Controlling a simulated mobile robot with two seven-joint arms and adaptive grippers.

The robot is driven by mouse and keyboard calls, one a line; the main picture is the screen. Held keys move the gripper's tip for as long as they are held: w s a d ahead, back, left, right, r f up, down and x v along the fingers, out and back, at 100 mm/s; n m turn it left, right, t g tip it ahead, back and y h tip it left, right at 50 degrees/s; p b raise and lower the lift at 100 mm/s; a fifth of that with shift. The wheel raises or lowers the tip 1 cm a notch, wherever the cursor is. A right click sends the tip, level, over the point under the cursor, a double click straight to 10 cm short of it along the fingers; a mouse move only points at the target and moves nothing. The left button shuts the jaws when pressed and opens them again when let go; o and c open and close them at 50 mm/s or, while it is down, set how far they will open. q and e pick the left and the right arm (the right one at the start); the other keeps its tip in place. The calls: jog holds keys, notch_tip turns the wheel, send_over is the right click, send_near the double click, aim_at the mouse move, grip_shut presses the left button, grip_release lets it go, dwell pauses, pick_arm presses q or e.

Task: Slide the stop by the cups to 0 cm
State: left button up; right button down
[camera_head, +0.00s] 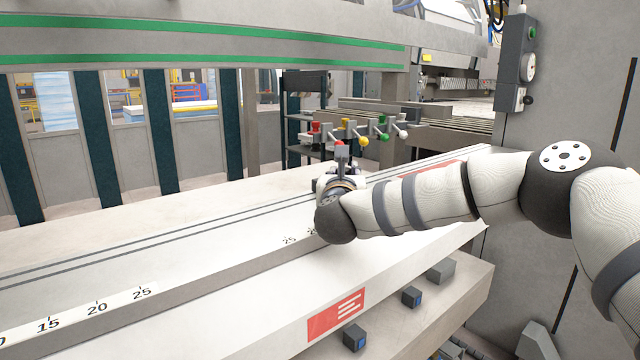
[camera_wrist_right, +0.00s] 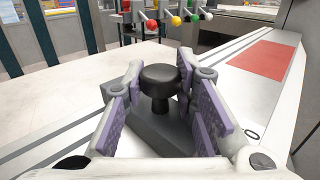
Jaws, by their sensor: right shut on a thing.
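The stop is a dark grey block (camera_wrist_right: 165,133) with a round black knob (camera_wrist_right: 158,76) on top, in the right wrist view. It sits on the pale table along a groove. My right gripper (camera_wrist_right: 163,95) is shut on the knob, with purple-padded fingers on both sides. In the head view my right gripper (camera_head: 340,183) is over the far part of the table, and hides most of the stop. My left gripper is out of view.
A ruler strip (camera_head: 97,308) with 15, 20 and 25 lies at the lower left. A red label (camera_wrist_right: 262,60) lies on the table beyond the stop. A grey beam (camera_head: 200,42) spans above.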

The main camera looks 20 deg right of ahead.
jog(key=d, duration=0.2)
jog(key=w+d, duration=0.1)
jog(key=w+d+b, duration=0.1)
jog(key=d, duration=0.1)
jog(key=shift+d+f, duration=0.2)
jog(key=shift+d, duration=0.1)
jog(key=shift+w+d, duration=0.1)
jog(key=shift+d, duration=0.15)
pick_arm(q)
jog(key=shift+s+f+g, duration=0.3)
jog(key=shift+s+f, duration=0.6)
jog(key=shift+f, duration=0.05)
pick_arm(e)
jog(key=shift+d+r, duration=0.1)
jog(key=shift+r, duration=0.15)
jog(key=c, duration=1.3)
grip_release()
jog(key=shift+d, duration=0.1)
jog(key=shift+c, duration=0.2)
jog(key=shift+o, duration=0.5)
jog(key=shift+w+d, duration=0.1)
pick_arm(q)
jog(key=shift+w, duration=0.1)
pick_arm(e)
jog(key=shift+a, duration=0.2)
